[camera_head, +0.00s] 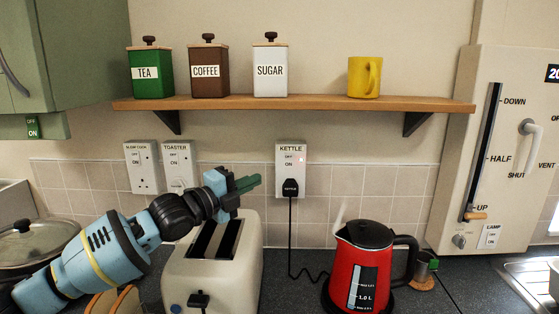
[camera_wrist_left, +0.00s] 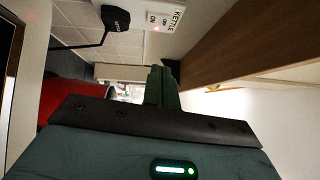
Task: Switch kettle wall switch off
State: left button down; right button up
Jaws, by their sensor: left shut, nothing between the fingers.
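The kettle wall switch (camera_head: 291,160) is a white plate labelled KETTLE with OFF and ON marks and a small red light lit. A black plug sits in its lower part with a cord running down. The plate also shows at the top of the left wrist view (camera_wrist_left: 165,18). The red kettle (camera_head: 363,268) stands on the counter below and to the right, with a faint wisp of steam above it. My left gripper (camera_head: 247,183) is shut and empty, above the toaster and left of the switch plate, apart from it. My right gripper is not in view.
A cream toaster (camera_head: 212,262) stands under my left arm. A wooden shelf (camera_head: 300,103) with canisters and a yellow mug (camera_head: 365,77) runs above the switches. Slow-cooker (camera_head: 141,165) and toaster (camera_head: 178,165) switches are to the left. The wall around the kettle switch is clear.

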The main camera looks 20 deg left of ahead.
pick_arm(q)
jog(key=shift+s+d, duration=0.1)
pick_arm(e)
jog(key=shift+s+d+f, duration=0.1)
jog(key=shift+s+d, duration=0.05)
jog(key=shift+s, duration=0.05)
pick_arm(q)
jog(key=b, duration=0.5)
send_near(289, 161)
jog(key=w+d, duration=0.4)
jog(key=shift+w+r+b, duration=0.35)
jog(key=shift+w+r, duration=0.1)
jog(key=shift+r, duration=0.15)
jog(key=shift+w+r, duration=0.15)
jog(key=shift+r, duration=0.1)
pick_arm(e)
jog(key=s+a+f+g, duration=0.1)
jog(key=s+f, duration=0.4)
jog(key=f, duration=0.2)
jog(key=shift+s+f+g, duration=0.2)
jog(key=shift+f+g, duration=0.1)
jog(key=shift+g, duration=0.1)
pick_arm(q)
jog(key=shift+r, duration=0.1)
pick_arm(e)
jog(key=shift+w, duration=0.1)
